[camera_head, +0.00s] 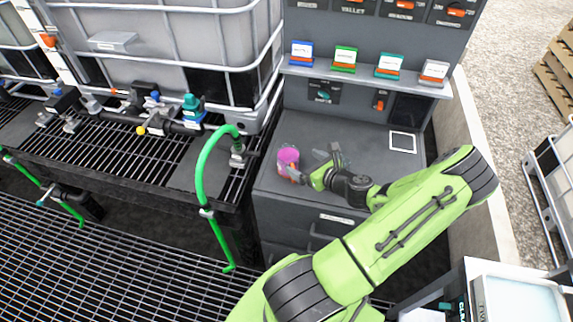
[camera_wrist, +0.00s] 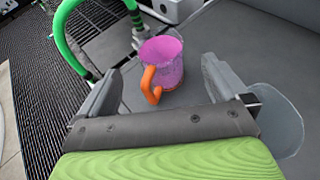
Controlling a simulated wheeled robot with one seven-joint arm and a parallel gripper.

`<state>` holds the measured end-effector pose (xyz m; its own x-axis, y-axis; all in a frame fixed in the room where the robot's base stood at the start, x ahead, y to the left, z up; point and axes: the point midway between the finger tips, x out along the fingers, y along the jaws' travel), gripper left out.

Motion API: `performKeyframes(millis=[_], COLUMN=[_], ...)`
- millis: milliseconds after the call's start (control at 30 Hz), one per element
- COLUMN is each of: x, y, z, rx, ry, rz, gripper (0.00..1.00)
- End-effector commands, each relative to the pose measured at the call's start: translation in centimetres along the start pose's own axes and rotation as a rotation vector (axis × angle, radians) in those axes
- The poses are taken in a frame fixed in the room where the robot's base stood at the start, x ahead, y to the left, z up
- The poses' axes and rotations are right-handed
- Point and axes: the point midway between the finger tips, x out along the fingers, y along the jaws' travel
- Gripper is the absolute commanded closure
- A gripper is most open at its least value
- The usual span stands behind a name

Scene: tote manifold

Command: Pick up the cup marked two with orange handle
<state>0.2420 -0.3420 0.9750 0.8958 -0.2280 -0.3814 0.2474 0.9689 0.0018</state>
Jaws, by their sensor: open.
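A translucent pink cup (camera_head: 288,156) stands on the grey counter left of my gripper (camera_head: 312,168). In the wrist view the pink cup (camera_wrist: 168,58) is upright, with its orange handle (camera_wrist: 149,86) facing my gripper (camera_wrist: 160,72). My gripper is open and empty. Its two fingers are spread to either side of the cup in that view, and the cup lies ahead of the tips. I cannot read any mark on the cup.
A clear grey cup (camera_wrist: 276,120) stands beside the right finger. A green hose (camera_head: 203,175) arches left of the counter (camera_head: 270,185). The counter's right part is mostly clear, with a white-framed square (camera_head: 403,142).

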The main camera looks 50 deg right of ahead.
Motion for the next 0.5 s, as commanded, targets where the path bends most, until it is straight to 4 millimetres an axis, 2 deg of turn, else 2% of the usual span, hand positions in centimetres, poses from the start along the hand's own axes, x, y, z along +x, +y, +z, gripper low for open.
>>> performKeyframes(millis=[33,100,233,400,500], x=[1.2,2.3,3.7,6.9,8.1], y=[0.1,0.1,0.1,0.2,0.1], z=[0.0,0.0,0.0,-0.1,-0.2], rx=[0.0,-0.001,-0.001,-0.002,-0.002], ry=[-0.001,0.0,0.0,0.0,0.002], rz=[0.003,0.003,0.002,0.003,0.001], gripper=[0.0,0.0,0.0,0.0,0.0])
